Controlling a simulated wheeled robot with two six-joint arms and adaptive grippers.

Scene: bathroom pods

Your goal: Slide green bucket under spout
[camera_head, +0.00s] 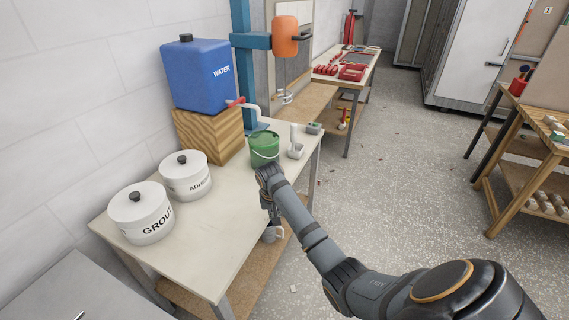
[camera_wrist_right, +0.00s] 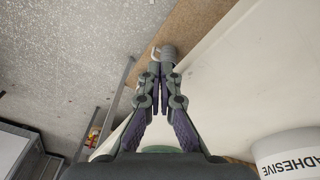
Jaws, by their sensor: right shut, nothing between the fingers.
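The green bucket (camera_head: 264,150) stands upright on the pale worktable in the head view, with its wire handle hanging down the near side. A red-and-white spout (camera_head: 243,104) sticks out from the lower right of the blue WATER tank (camera_head: 203,75). The bucket is just right of and in front of the spout's end; I cannot tell how they line up exactly. My right gripper (camera_head: 270,207) points down in front of the bucket near the table's right edge, shut and empty. The wrist view shows its fingers together (camera_wrist_right: 160,95), with a sliver of green behind them. My left gripper is not visible.
White GROUT (camera_head: 142,213) and ADHESIVE (camera_head: 186,177) pots stand on the left of the worktable (camera_head: 205,243). The tank sits on a wooden block (camera_head: 207,135). A grey cup-like thing (camera_head: 270,234) is below the gripper.

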